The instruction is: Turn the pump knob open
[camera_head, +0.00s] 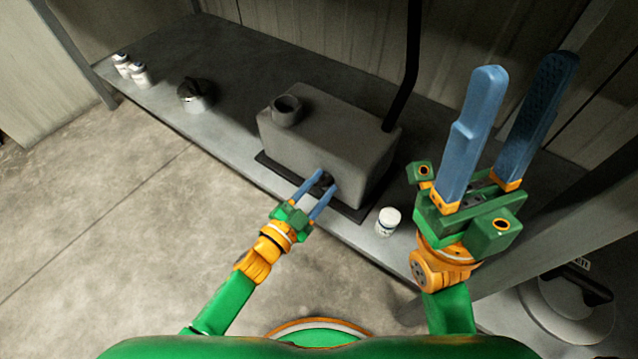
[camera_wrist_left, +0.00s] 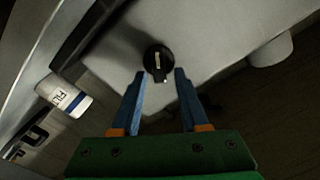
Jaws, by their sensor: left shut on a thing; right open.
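The grey pump box (camera_head: 325,135) stands on the grey bench, with a dark round knob (camera_head: 327,179) on its near face. In the left wrist view the knob (camera_wrist_left: 157,63) is black with a pale mark, lying between the fingertips. My left gripper (camera_head: 327,180) is shut on the knob, its blue fingers on either side; the fingers also show in the left wrist view (camera_wrist_left: 159,76). The fingers partly hide the knob in the head view. My right gripper (camera_head: 522,70) is open and empty, raised right of the pump, fingers pointing up.
A white jar (camera_head: 388,221) stands on the bench right of the pump. A dark metal pot (camera_head: 196,95) and white bottles (camera_head: 131,69) stand further left. A black pipe (camera_head: 405,75) rises behind the pump. A pale round lidded container (camera_head: 572,305) is at lower right.

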